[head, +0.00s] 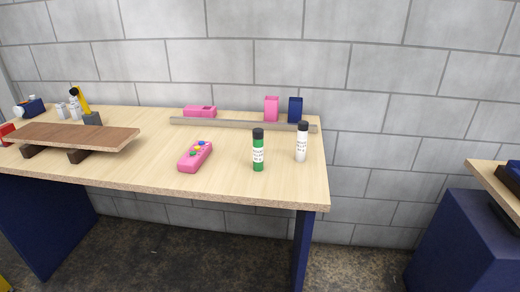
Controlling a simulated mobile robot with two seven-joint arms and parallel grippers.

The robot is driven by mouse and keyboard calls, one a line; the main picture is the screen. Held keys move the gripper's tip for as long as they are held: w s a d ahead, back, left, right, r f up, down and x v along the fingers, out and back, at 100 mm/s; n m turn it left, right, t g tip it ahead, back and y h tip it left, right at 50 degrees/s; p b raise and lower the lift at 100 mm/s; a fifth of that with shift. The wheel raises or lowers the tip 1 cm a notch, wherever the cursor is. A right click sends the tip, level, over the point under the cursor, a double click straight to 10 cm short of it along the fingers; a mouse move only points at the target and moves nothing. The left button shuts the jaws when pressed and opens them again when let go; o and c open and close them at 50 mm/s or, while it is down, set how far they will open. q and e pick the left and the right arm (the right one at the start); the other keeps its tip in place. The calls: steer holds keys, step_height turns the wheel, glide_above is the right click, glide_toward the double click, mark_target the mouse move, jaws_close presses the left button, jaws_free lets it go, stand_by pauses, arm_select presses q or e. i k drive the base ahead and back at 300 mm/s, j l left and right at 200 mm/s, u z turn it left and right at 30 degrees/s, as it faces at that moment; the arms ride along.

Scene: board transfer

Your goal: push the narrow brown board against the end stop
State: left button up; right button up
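The narrow brown board (75,136) lies flat at the left of the light wooden table, raised on dark blocks (78,156). Its right end is free over the tabletop. A long grey bar (240,124) lies along the back of the table. I cannot tell whether this bar is the end stop, and no other part is clearly an end stop. Neither of my grippers shows in the head view.
A pink box with coloured buttons (195,156), a green bottle (258,152) and a white bottle (301,143) stand on the table (230,186). Pink and blue holders are behind the bar. Small items stand behind the board. Another table (485,176) is at right.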

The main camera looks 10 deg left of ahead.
mark_target(113, 139)
steer(key=u, duration=1.5)
steer(key=i+j+z, duration=0.35)
steer(key=i+j, duration=0.2)
steer(key=i+j+z, duration=0.4)
steer(key=j, duration=0.3)
steer(key=i, duration=0.1)
